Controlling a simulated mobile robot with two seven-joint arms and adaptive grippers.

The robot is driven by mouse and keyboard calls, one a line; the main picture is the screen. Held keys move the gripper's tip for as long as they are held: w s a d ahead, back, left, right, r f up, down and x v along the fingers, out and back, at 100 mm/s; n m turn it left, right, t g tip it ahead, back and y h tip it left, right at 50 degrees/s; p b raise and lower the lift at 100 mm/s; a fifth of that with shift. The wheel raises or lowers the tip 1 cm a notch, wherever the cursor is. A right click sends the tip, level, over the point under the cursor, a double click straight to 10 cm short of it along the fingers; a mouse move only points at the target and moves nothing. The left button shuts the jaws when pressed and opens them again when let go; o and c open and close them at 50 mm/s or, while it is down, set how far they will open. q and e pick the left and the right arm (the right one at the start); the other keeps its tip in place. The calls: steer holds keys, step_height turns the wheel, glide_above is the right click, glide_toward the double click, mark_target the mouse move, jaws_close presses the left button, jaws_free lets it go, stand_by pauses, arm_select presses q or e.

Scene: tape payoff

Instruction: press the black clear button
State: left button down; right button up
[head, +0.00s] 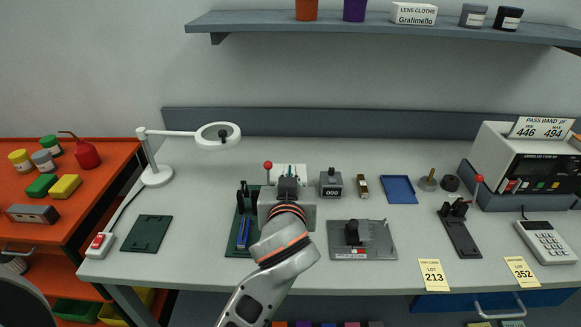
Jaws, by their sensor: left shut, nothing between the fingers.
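A white and grey bench meter (506,148) with a dark front panel stands at the right end of the bench. A row of small coloured buttons (539,185) runs along its lower front. I cannot tell for certain which one is the black clear button at this size. My left gripper (289,172) is shut and empty over the middle of the bench, far to the left of the meter. It is in front of a white card and above a dark green fixture (241,236). Its fingertips are small and partly hidden by its own body. My right gripper is not in view.
A red-knobbed lever stand (459,230) and a calculator (546,241) stand before the meter. A counter (331,183), a grey plate fixture (362,241) and a blue tray (399,190) lie between. A magnifier lamp (157,176) stands left. A shelf (390,27) hangs above.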

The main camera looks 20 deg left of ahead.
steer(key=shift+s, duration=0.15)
arm_select(q)
steer(key=p+x, duration=0.1)
steer(key=x, duration=0.9)
steer(key=shift+w+a, duration=0.15)
steer(key=shift+w, duration=0.05)
steer(key=f, duration=0.2)
steer(key=shift+s+f+p, duration=0.2)
steer(key=shift+f+p, duration=0.1)
steer(key=shift+f, duration=0.8)
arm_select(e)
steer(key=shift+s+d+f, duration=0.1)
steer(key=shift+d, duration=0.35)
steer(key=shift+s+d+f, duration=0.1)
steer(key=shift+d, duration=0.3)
